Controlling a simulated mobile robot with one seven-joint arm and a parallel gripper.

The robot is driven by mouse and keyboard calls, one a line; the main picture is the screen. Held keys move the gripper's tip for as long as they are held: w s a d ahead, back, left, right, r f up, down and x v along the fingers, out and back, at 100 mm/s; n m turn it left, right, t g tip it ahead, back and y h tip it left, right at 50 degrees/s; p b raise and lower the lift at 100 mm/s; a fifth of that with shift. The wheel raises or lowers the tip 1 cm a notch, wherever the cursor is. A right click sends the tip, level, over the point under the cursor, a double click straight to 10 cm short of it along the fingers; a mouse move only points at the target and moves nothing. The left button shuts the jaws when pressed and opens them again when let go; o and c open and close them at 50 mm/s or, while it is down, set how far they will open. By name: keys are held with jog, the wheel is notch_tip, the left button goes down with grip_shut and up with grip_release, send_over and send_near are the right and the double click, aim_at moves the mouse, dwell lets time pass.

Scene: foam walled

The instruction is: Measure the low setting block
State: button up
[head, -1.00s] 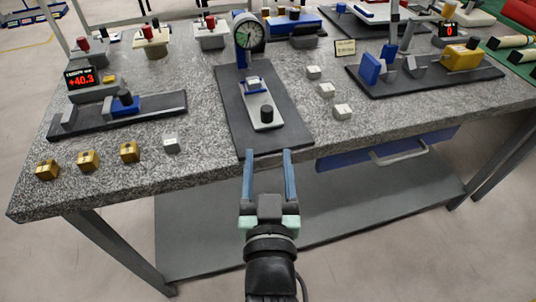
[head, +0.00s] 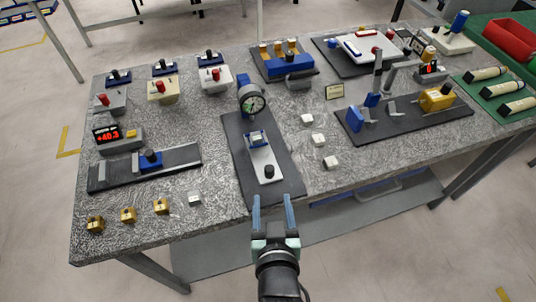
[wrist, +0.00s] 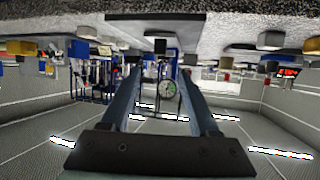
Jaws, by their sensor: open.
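A dial gauge (head: 256,104) stands at the back of a dark base plate (head: 233,150) mid-bench; it also shows in the wrist view (wrist: 168,89). In front of it are a blue-and-silver piece (head: 257,138) and a light plate with a black knob (head: 269,171). Three small pale blocks stand right of the base: back (head: 307,119), middle (head: 319,139) and front (head: 331,162). A grey block (head: 195,198) stands to its left. I cannot tell which is the low setting block. My gripper (head: 272,198) is open and empty at the bench's front edge, before the base plate.
Several brass blocks (head: 128,215) stand at front left. Behind them is a blue-carriage slide (head: 150,160) with a red readout (head: 107,135) showing +40.3. A fixture with a yellow part (head: 437,98) stands at right.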

aim_at(270, 172)
jog(key=x, duration=1.2)
jog(key=shift+w+f, duration=0.1)
jog(key=shift+w, duration=0.25)
